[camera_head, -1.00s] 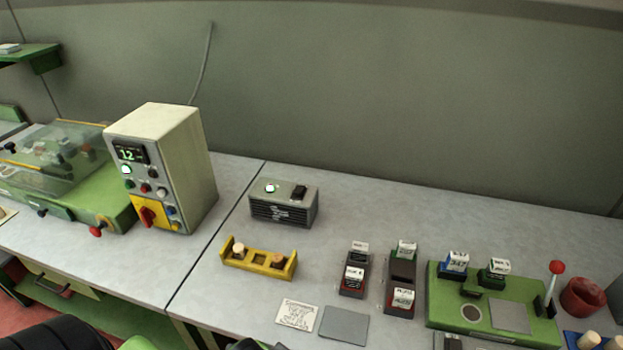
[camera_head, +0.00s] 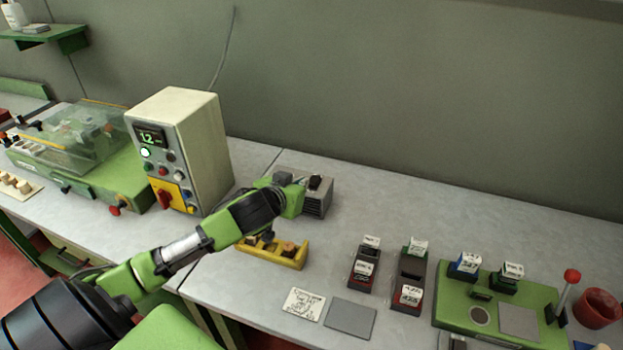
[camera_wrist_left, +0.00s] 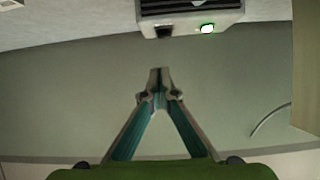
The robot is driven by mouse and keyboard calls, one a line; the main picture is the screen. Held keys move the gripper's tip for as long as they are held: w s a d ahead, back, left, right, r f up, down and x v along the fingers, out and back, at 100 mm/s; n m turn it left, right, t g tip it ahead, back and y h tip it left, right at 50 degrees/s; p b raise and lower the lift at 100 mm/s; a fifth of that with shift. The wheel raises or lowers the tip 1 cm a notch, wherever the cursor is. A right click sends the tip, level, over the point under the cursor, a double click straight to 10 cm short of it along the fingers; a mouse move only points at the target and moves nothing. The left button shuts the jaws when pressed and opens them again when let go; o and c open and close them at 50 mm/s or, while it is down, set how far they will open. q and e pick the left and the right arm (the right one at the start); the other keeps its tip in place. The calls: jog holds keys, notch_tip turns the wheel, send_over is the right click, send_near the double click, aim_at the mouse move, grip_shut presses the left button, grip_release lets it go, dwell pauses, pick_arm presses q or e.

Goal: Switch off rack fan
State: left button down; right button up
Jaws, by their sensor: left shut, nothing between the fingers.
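The rack fan is a small grey box with a dark slatted front (camera_head: 318,207), standing on the bench beyond the yellow holder. A black switch (camera_head: 315,182) sits on its top. In the left wrist view the box (camera_wrist_left: 190,14) appears upside down at the top edge, with the black switch (camera_wrist_left: 163,32) beside a lamp (camera_wrist_left: 207,29) glowing green-white. My left gripper (camera_wrist_left: 159,72) is shut and empty, its fingertips just short of the switch in that view, with no contact visible. In the head view my left gripper (camera_head: 290,180) partly covers the fan's left side and lamp. My right gripper is not in view.
A beige control cabinet (camera_head: 207,150) stands left of the fan, close to my left arm. The yellow holder (camera_head: 290,258) with corks lies under my forearm. Black holders and a green fixture (camera_head: 450,314) stand to the right. The bench right of the fan is clear.

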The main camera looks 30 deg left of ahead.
pick_arm(q)
jog(key=shift+w+a+r, duration=0.3)
jog(key=shift+r, duration=0.2)
jog(key=shift+w+a+r, duration=0.25)
jog(key=shift+r, duration=0.25)
jog(key=p, duration=0.3)
send_over(314, 180)
jog(key=s, duration=0.2)
jog(key=f, duration=0.4)
jog(key=shift+d, duration=0.3)
notch_tip(314, 180, down, 3)
jog(key=shift+s+d+f+p, duration=0.1)
jog(key=shift+s+f+p, duration=0.1)
jog(key=shift+p, duration=0.2)
jog(key=shift+s+f, duration=0.1)
jog(key=shift+f, duration=0.35)
